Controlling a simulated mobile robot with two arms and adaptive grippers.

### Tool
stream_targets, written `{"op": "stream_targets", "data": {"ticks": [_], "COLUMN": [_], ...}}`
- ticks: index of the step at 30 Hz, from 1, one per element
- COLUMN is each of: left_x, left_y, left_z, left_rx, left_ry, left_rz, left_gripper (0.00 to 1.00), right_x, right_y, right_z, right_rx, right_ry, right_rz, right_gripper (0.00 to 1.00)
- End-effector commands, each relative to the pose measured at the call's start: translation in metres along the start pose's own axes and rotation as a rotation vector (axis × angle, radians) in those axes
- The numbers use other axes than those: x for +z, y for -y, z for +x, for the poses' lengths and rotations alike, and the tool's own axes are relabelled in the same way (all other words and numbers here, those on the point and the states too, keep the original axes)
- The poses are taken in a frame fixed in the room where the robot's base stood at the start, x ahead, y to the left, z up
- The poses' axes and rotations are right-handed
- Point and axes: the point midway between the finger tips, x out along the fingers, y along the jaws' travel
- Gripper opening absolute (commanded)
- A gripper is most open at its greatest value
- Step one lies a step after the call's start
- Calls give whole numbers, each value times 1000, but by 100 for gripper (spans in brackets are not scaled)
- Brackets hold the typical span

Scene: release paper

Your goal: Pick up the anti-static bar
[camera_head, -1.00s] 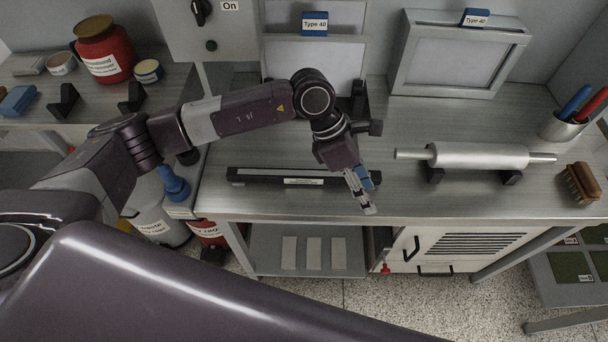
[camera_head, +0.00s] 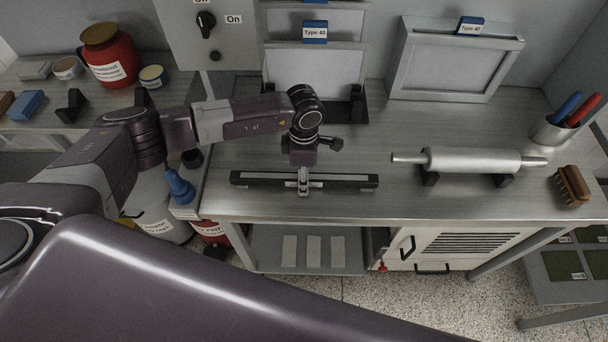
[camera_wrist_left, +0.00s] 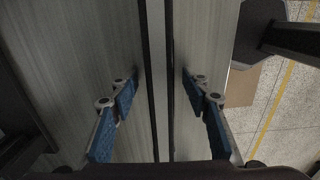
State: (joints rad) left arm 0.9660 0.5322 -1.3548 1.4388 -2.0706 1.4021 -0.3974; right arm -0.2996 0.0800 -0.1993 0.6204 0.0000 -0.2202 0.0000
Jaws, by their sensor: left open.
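The anti-static bar (camera_head: 345,182) is a long black bar with a pale strip, lying near the front edge of the metal bench. My left gripper (camera_head: 304,188) is over the bar's middle in the head view and hides part of it. In the left wrist view the bar (camera_wrist_left: 158,60) runs lengthwise between the two blue-padded fingers of the left gripper (camera_wrist_left: 158,95). The fingers are open, one on each side of the bar, with gaps to it. The exact height above the bench is hard to tell. My right gripper is not in view.
A silver roller (camera_head: 470,160) rests on black supports to the right. Framed screens (camera_head: 455,65) stand at the back. The bench between bar and roller is clear.

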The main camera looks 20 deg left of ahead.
Motion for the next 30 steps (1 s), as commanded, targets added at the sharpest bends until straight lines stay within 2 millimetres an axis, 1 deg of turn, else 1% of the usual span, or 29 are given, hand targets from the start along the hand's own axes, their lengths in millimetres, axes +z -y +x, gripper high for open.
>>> {"op": "stream_targets", "data": {"ticks": [7, 18, 19, 30], "left_x": [0, 0, 0, 1], "left_y": [0, 0, 0, -1], "left_z": [2, 2, 2, 0], "left_rx": [0, 0, 0, 2], "left_ry": [1, 1, 1, 3], "left_rz": [1, 1, 1, 1], "left_gripper": [42, 2, 0, 0], "right_x": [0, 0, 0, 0], "right_y": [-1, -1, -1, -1], "right_z": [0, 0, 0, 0], "right_rx": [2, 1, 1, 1], "right_ry": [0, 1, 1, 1], "right_rz": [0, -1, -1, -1], "right_gripper": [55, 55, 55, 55]}}
